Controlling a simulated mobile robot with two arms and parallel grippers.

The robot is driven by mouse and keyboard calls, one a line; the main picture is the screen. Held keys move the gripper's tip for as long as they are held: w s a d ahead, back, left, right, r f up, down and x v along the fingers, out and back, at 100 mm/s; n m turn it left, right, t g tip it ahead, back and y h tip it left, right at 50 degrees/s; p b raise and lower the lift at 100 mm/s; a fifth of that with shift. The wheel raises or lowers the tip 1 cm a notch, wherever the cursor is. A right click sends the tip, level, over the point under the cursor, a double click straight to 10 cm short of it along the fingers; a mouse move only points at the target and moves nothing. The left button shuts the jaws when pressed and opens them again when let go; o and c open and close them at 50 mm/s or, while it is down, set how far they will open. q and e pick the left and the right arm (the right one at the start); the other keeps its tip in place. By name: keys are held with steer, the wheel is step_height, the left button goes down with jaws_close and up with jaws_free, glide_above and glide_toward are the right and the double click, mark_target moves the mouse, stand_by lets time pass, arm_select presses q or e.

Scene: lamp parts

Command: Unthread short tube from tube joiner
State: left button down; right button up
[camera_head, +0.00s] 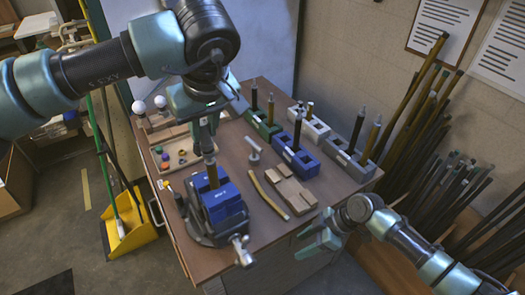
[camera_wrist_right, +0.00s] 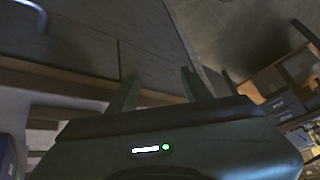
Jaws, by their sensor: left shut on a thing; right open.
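A blue vise (camera_head: 226,206) stands at the table's front left. A brass-coloured tube (camera_head: 212,174) rises upright from its jaws. A dark tube piece (camera_head: 206,138) stands in line above it, and my left gripper (camera_head: 203,112) is shut on this upper part from above. The joiner is too small to tell apart from the tubes here. My right gripper (camera_head: 320,243) is open and empty in front of the table's right front edge, well apart from the vise. Its two fingers also show spread in the right wrist view (camera_wrist_right: 157,92).
Blue (camera_head: 294,153), green (camera_head: 262,125) and grey (camera_head: 350,158) holders with upright tubes stand along the table's back and right. A wooden tray (camera_head: 178,156) with small coloured parts lies left.

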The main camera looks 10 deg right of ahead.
steer(key=a+r+n+y, duration=0.2)
steer(key=a+r, duration=0.2)
steer(key=r, duration=0.6)
steer(key=m+t+y, duration=0.2)
steer(key=t+y, duration=0.4)
glide_toward(208, 150)
steer(key=x, duration=0.7)
steer(key=w+f+x, duration=0.1)
steer(key=x, duration=0.3)
steer(key=shift+d+f, duration=0.1)
steer(key=shift+d, duration=0.3)
